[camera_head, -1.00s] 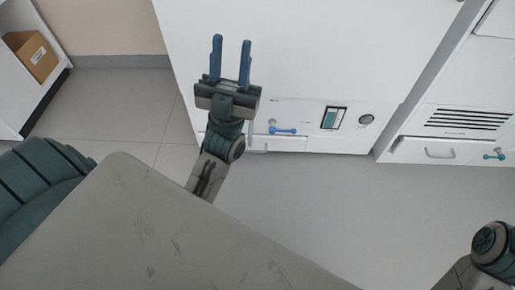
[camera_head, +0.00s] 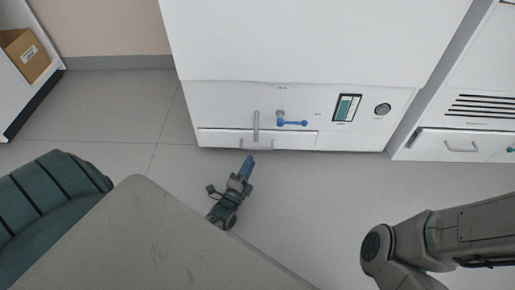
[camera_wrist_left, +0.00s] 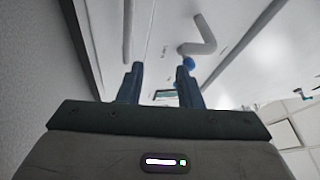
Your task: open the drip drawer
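The drip drawer (camera_head: 222,139) is a low, wide white front at the bottom of the white cabinet, and it looks shut. A thin grey handle (camera_head: 257,147) runs along its lower edge. My left gripper (camera_head: 248,163) is just below that handle in the head view, with a small gap showing between them. In the left wrist view its two blue fingers (camera_wrist_left: 159,82) stand apart with nothing seen between them. A long grey bar (camera_wrist_left: 127,30) lies beyond the left finger there; I cannot tell which handle it is. My right gripper is out of view.
Above the drawer are an upright grey bar (camera_head: 256,125), a blue lever valve (camera_head: 291,123), a gauge window (camera_head: 346,107) and a round dial (camera_head: 383,109). A second cabinet with a vent (camera_head: 482,107) stands to the right. Open floor (camera_head: 300,195) lies in front.

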